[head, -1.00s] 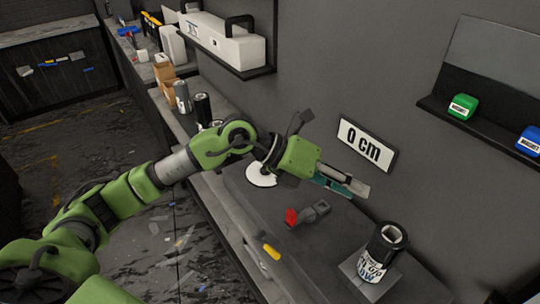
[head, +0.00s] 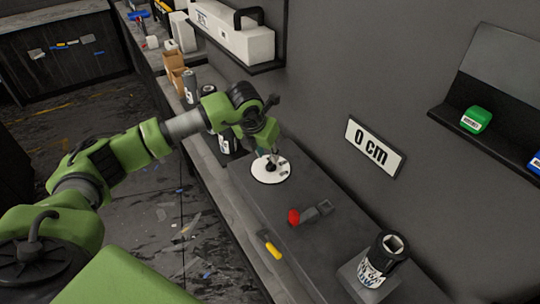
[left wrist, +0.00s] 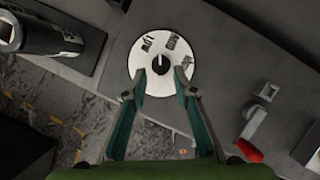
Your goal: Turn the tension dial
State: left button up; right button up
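The tension dial is a white disc (head: 270,169) with a small black knob at its centre, set on the dark machine top. In the left wrist view the dial (left wrist: 146,80) shows black lettering, including "LOW" and "MED", around its knob (left wrist: 160,63). My left gripper (head: 268,160) is over the dial and points down at it. In the left wrist view the left gripper (left wrist: 161,80) is open, with its two fingers apart on either side, just short of the knob. I cannot tell whether it touches the dial. My right gripper is not in view.
A red-handled lever (head: 294,216) and a yellow-handled tool (head: 273,250) lie right of the dial. A black-and-white roll (head: 383,262) stands at the near end. A "0 cm" sign (head: 375,147) is on the wall.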

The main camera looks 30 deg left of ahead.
aim_at(270, 162)
pick_arm(q)
jog(key=shift+p+x, duration=0.45)
jog(key=shift+x, duration=1.9)
jog(key=shift+r, duration=0.1)
grip_shut()
